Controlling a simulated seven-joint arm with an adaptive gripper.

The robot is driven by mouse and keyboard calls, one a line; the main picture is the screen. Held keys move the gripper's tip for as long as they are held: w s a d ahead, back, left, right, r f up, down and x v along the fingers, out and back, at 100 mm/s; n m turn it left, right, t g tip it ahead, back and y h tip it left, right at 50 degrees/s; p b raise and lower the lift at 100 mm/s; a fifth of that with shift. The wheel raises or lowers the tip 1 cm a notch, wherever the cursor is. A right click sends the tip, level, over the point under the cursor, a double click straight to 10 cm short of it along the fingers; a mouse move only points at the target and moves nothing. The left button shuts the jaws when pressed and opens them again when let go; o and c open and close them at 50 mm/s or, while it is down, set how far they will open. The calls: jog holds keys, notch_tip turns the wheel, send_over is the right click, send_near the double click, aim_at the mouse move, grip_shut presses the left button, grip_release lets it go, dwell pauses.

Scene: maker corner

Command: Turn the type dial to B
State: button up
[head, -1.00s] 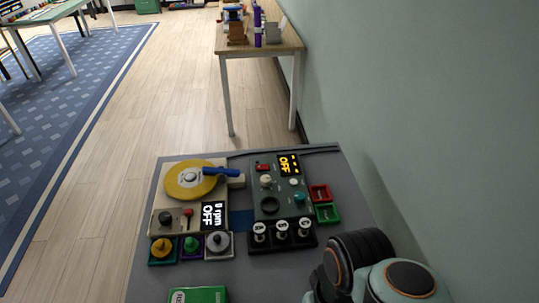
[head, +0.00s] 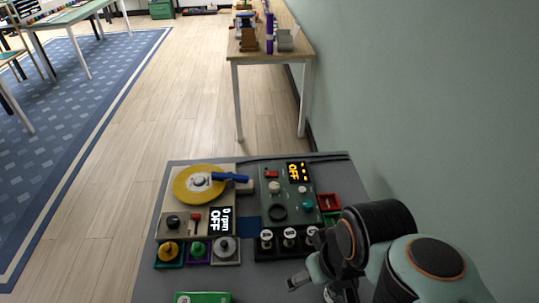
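A dark green control box (head: 287,212) stands on the grey table, with an orange OFF display (head: 294,172). On it are a cream knob (head: 274,187), a teal knob (head: 307,204), a red switch (head: 271,174) and a black ring (head: 277,212). I cannot read any dial letters, so I cannot tell which knob is the type dial. My gripper (head: 296,283) is low in the picture, in front of the box and apart from its knobs. Only part of it shows, and whether it is open or shut is unclear.
A turntable with a yellow disc (head: 200,184) and its own OFF display (head: 222,220) sits left of the box. A black rack (head: 265,254) with several numbered pieces is directly in front of the box. Red (head: 329,202) and green trays are to its right, near the wall.

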jog(key=w+r+n+t, duration=0.15)
jog(key=w+r, duration=0.25)
jog(key=w, duration=0.4)
jog(key=w+r+n+t, duration=0.1)
jog(key=w+r+t, duration=0.15)
jog(key=w, duration=0.65)
jog(key=g+y, duration=0.1)
send_over(274, 185)
jog(key=s, duration=0.1)
notch_tip(274, 185, down, 17)
jog(key=shift+m+g, duration=0.35)
jog(key=shift+g, duration=0.55)
jog(key=f, duration=0.3)
jog(key=s+f, duration=0.1)
jog(key=f, duration=0.2)
jog(key=d+f, duration=0.1)
jog(key=f, duration=0.2)
jog(key=shift+s, duration=0.25)
jog(key=x, duration=0.6)
jog(key=shift+f, duration=0.35)
jog(key=c, duration=1.2)
